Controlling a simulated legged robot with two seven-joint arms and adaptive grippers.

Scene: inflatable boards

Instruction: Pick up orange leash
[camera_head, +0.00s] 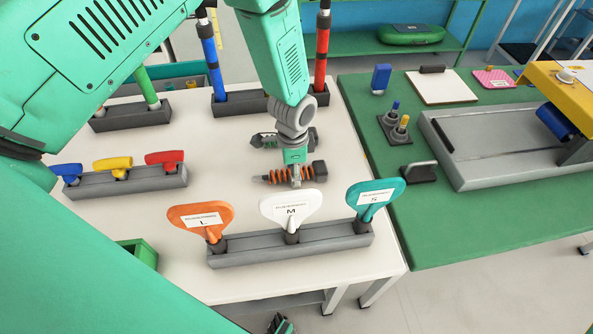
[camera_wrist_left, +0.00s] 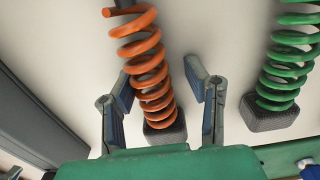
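The orange leash (camera_head: 280,176), a coil with dark grey ends, lies on the white table behind the paddle rack. In the left wrist view the orange leash (camera_wrist_left: 148,62) runs up from a grey end block. My left gripper (camera_head: 294,172) is over it, pointing down. In the left wrist view the two fingers of my left gripper (camera_wrist_left: 163,85) are apart, one on each side of the coil. The left finger is close to the coil; whether it touches I cannot tell. What looks like the tip of my right gripper (camera_head: 281,324) shows at the bottom edge, mostly cut off.
A green leash (camera_wrist_left: 287,55) lies beside the orange one. A grey rack (camera_head: 290,246) with orange, white and teal paddles stands in front. A rack (camera_head: 125,182) with blue, yellow and red handles is at left. A green table (camera_head: 480,225) adjoins at right.

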